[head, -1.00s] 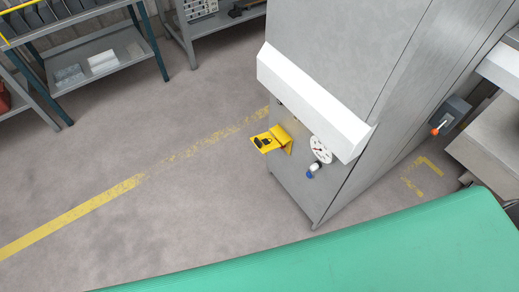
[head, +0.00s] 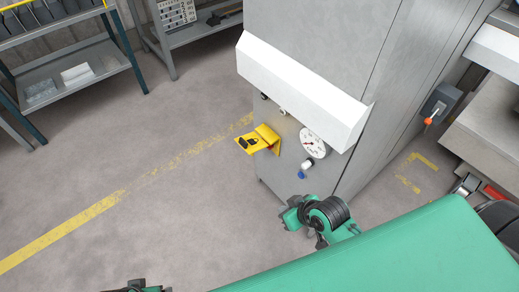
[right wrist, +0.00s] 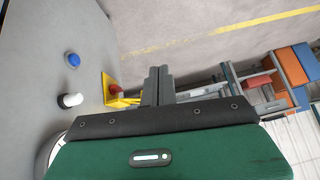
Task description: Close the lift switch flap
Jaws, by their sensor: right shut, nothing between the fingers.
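The lift switch flap is the yellow flap (head: 248,144) with a black mark, on the front of the grey cabinet. It stands open, sticking out from the panel, with a red part beside it. In the right wrist view the yellow flap (right wrist: 107,88) and the red part (right wrist: 117,91) lie just left of my fingers. My right gripper (head: 294,213) is below and to the right of the flap in the head view, apart from it. Its fingers (right wrist: 158,72) are together and empty. Only a dark piece of my left gripper (head: 136,287) shows at the bottom edge; its fingers cannot be made out.
A round white dial (head: 313,143), a white knob (head: 307,164) and a blue button (head: 301,174) sit right of the flap. A white sloped hood (head: 300,90) juts out above. Shelves (head: 70,75) stand at the far left. The floor left of the cabinet is clear.

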